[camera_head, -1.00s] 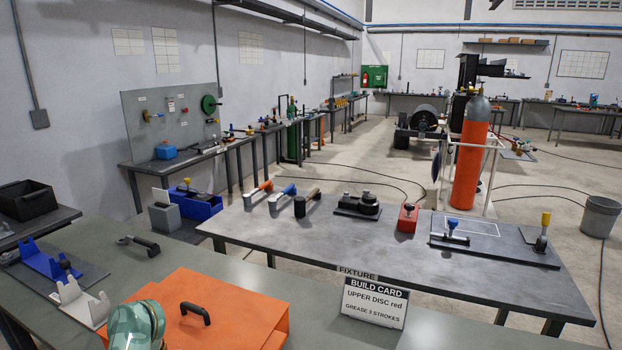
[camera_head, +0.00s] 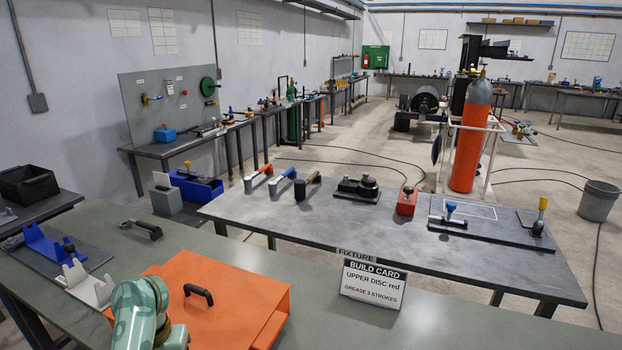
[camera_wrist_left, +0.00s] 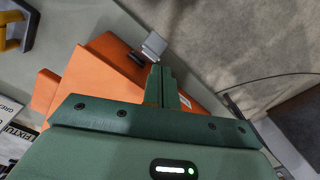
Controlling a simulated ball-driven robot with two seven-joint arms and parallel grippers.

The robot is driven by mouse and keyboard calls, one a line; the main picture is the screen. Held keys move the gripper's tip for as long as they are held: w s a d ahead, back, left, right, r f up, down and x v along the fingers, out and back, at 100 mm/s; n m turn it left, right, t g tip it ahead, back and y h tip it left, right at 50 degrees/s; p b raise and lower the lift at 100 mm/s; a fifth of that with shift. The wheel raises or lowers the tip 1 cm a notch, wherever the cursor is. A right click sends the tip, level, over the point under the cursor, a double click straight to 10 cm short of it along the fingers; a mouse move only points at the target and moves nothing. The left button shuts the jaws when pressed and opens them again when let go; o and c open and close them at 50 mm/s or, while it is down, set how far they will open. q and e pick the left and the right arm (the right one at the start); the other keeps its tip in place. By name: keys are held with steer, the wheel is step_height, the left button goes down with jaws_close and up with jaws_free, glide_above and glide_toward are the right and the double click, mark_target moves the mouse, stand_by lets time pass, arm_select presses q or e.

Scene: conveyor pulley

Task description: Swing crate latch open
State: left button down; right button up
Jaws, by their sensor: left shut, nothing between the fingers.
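The orange crate (camera_head: 240,275) sits on the near bench, its lid carrying a black handle (camera_head: 198,293). The crate also shows in the left wrist view (camera_wrist_left: 97,88). There a light grey plate (camera_wrist_left: 153,44) with a small black part beside it stands at the crate's edge; it looks like the latch. My left gripper (camera_wrist_left: 161,70) is shut and empty, its fingertips close to the plate's lower end; I cannot tell whether they touch. In the head view my left arm covers the crate's near left part and the fingers are hidden. My right gripper is out of view.
A build card (camera_head: 373,287) stands right of the crate. A blue bracket (camera_head: 50,247), a white bracket (camera_head: 87,285) and a dark-handled tool (camera_head: 143,230) lie to its left. Another bench (camera_head: 400,235) with tools stands behind. Bare bench top shows near the card.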

arm_select(q)
step_height(320, 180, up, 5)
steer(key=p, duration=0.3)
steer(key=shift+r+p, duration=0.15)
steer(key=shift+p, duration=0.25)
